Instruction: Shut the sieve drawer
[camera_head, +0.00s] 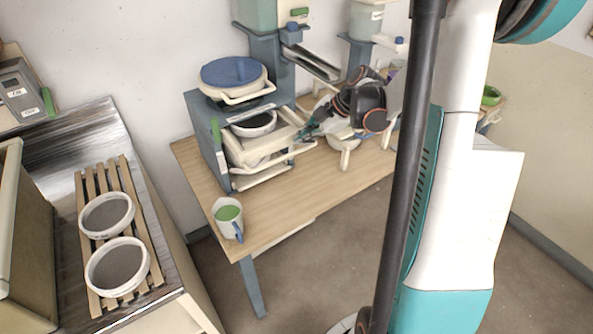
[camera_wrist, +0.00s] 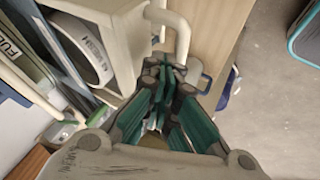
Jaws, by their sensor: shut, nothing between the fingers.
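The sieve drawer (camera_head: 287,126) is a cream drawer that stands out from a grey cabinet (camera_head: 205,137) on the wooden table. A round white sieve (camera_head: 254,124) with a dark inside sits in it. In the wrist view the drawer's cream front (camera_wrist: 126,35) and curved handle (camera_wrist: 176,24) are close ahead of the fingers, and the labelled sieve (camera_wrist: 88,50) shows at upper left. My gripper (camera_head: 303,134) is shut and empty, beside the drawer's front right end; it also shows in the wrist view (camera_wrist: 164,75). Whether the fingertips touch the handle is unclear.
A lower cream tray (camera_head: 262,178) also sticks out. A green-filled mug (camera_head: 228,217) is at the table's front left corner. The table's front middle is clear.

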